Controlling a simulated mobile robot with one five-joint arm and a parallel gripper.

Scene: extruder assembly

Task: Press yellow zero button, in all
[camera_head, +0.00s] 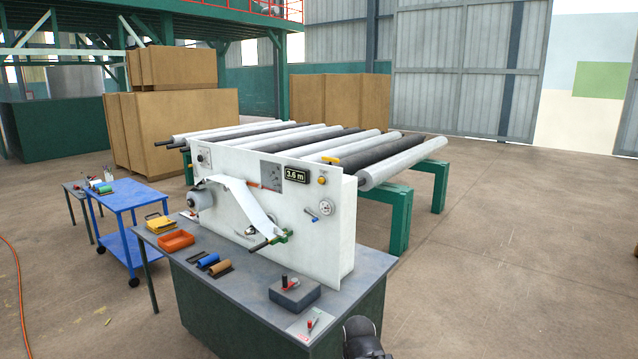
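A small round yellow button (322,180) sits on the front of the white machine panel (325,240), just right of the black display (296,175), which reads 3.6 m. It is in plain view with nothing in front of it. A dark rounded part, which looks like part of my arm, shows at the bottom edge, right of the workbench, well below and apart from the button. No gripper fingers can be made out.
The grey workbench (215,290) in front of the panel holds an orange tray (176,241), rolls and a dark box with a knob (294,292). A crank with a green bracket and a white strip hang on the panel. Floor on the right is clear.

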